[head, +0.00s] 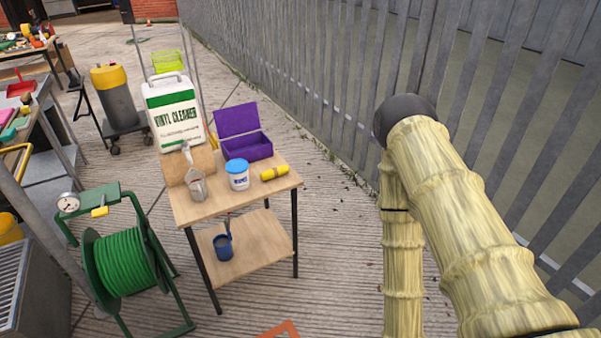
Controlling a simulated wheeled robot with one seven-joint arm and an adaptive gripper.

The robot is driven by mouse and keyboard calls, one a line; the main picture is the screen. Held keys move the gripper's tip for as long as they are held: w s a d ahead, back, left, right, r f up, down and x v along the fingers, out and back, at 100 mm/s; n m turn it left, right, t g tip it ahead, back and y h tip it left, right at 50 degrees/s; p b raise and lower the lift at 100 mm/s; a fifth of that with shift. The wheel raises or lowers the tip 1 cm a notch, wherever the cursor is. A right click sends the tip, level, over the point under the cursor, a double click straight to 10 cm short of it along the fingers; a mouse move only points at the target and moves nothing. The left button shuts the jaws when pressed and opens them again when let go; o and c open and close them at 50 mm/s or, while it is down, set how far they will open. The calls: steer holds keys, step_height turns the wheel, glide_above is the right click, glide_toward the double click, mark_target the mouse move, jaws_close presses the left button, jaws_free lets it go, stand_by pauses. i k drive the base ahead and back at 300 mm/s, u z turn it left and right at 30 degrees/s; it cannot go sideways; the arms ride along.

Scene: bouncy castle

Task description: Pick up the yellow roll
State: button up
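The yellow roll (274,173) lies on its side near the right front part of the small wooden table's top (212,209). It is a short yellow cylinder with a darker band around its middle. It lies to the right of a white tub with a blue lid (238,174) and in front of an open purple box (246,146). My arm, with a bamboo-like surface, fills the right side of the head view, well apart from the table. My gripper is not in view.
A vinyl cleaner jug (174,113), a brown roll (187,165) and a metal scoop (198,187) crowd the tabletop's left and back. A blue pot (223,247) stands on the lower shelf. A green hose reel (125,262) stands left; a metal fence (330,95) runs behind.

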mark_target(273, 173)
steer(key=k, duration=0.65)
steer(key=u, duration=0.65)
steer(key=i, duration=1.35)
steer(key=z, duration=0.25)
